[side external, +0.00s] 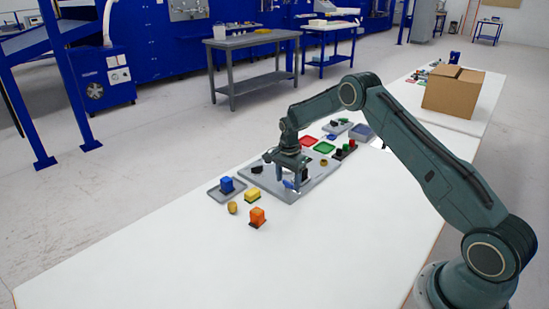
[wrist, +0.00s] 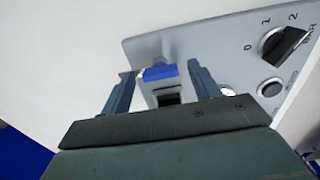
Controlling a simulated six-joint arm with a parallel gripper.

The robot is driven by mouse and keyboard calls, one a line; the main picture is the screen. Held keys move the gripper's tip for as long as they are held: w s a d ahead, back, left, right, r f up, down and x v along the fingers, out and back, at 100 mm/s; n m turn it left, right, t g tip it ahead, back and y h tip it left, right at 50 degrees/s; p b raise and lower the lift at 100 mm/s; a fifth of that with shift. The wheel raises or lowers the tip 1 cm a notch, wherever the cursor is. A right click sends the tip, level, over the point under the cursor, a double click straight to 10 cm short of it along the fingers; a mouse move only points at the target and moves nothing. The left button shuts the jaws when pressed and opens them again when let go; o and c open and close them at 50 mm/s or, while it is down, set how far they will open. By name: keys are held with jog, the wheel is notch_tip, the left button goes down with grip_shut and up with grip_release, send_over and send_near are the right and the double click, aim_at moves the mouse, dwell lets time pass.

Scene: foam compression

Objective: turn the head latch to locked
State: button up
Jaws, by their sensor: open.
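A light grey panel (side external: 262,180) lies flat on the white table; it also shows in the wrist view (wrist: 215,52). A small blue piece (wrist: 160,73), apparently the latch handle, sits near the panel's edge, with a dark square opening just below it. My gripper (side external: 290,181) is low over the panel, pointing down. In the wrist view my gripper (wrist: 160,70) is open, one finger on each side of the blue piece, with gaps visible. I cannot tell the finger height above the panel. No latch position marking is readable.
A black knob (wrist: 285,45) marked 0, 1, 2 and a round black button (wrist: 270,87) are right of the fingers. A cardboard box (side external: 452,92) is far right. The front table is clear.

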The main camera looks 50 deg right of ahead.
jog(key=c, duration=1)
jog(key=shift+n, duration=0.4)
jog(key=n, duration=1.2)
jog(key=shift+n, duration=0.3)
jog(key=n, duration=0.4)
jog(key=shift+n, duration=0.3)
